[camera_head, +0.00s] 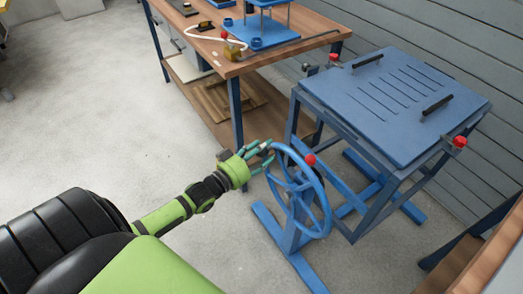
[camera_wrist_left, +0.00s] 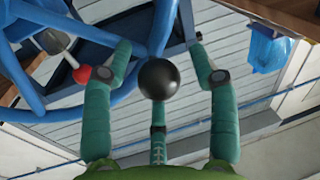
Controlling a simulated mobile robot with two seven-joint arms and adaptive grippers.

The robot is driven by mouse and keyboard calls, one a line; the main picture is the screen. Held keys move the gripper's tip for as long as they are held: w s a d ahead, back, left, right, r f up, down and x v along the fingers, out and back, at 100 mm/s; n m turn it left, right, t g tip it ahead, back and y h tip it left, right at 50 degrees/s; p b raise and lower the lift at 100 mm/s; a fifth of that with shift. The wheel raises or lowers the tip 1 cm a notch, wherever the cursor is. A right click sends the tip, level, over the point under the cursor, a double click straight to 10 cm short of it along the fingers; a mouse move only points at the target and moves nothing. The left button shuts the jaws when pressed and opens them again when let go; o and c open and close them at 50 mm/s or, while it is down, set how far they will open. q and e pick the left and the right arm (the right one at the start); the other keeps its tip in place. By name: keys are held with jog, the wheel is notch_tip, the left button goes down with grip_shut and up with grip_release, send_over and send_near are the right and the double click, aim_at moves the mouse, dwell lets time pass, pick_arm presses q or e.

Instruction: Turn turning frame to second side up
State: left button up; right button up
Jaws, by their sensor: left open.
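The blue turning frame (camera_head: 371,190) stands on the floor at the right in the head view. Its flat slotted plate (camera_head: 400,93) is on top, with two black handles. A blue handwheel (camera_head: 326,209) is on its near left side, with a red knob (camera_head: 310,159) near it. My left gripper (camera_head: 263,155) is open at the wheel's upper left rim. In the left wrist view, a black ball (camera_wrist_left: 158,79) shows between its spread fingers; I cannot tell whether they touch it. The red knob also shows there (camera_wrist_left: 82,75), beside the blue rim (camera_wrist_left: 30,98). My right gripper is not seen.
A wooden workbench (camera_head: 265,62) with blue fixtures stands behind, to the left of the frame. Another wooden edge (camera_head: 497,248) is at the lower right. The grey wall (camera_head: 420,32) is close behind the frame. The concrete floor at left is clear.

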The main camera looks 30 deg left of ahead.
pick_arm(q)
jog(key=shift+c, duration=1.2)
grip_shut()
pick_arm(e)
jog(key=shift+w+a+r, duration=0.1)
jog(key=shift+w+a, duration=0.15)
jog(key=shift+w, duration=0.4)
pick_arm(q)
jog(key=shift+r, duration=0.1)
